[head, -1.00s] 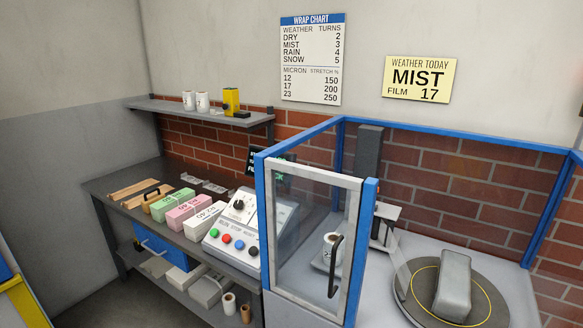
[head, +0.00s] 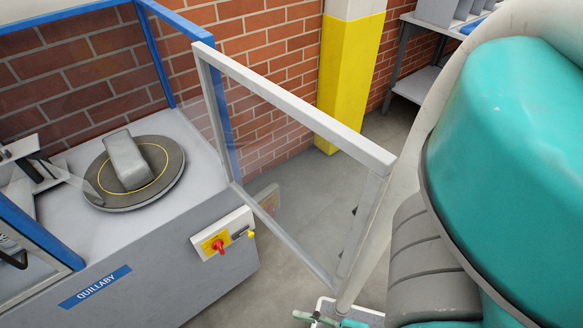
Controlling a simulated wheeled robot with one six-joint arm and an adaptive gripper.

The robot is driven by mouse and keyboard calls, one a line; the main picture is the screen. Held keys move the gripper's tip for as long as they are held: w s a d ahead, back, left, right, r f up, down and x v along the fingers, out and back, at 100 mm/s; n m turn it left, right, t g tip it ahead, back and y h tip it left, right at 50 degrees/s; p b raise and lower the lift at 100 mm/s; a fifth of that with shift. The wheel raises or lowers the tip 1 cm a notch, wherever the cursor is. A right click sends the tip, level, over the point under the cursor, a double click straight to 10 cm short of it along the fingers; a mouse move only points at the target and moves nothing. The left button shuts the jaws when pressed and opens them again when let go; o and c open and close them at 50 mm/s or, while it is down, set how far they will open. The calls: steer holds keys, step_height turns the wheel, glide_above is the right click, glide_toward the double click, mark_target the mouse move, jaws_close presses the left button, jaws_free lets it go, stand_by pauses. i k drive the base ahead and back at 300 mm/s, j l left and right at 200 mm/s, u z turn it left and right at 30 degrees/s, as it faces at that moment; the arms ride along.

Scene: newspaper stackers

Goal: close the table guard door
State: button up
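The table guard door (head: 300,105), a clear pane in a light grey frame, stands open in the head view. Its left edge meets a blue post (head: 226,140) of the guard. It swings out to the right and toward me, away from the turntable's enclosure. Small dark parts show at its free right edge, perhaps its handle. My teal and grey arm (head: 510,160) fills the right side, close beside that free edge. My gripper cannot be made out, so neither its state nor any contact with the door shows.
The wrapping machine's turntable (head: 165,185) carries a grey bundle (head: 127,160). A red switch on a yellow plate (head: 215,243) sticks out below the door's hinge side. A yellow and white pillar (head: 347,80) and a grey shelf unit (head: 415,75) stand behind. Grey floor is clear beyond the door.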

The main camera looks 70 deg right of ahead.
mark_target(381, 163)
steer(key=k+l, duration=0.5)
steer(key=k, duration=0.2)
steer(key=k+l+z, duration=0.1)
steer(key=k+l, duration=0.4)
steer(key=k, duration=0.2)
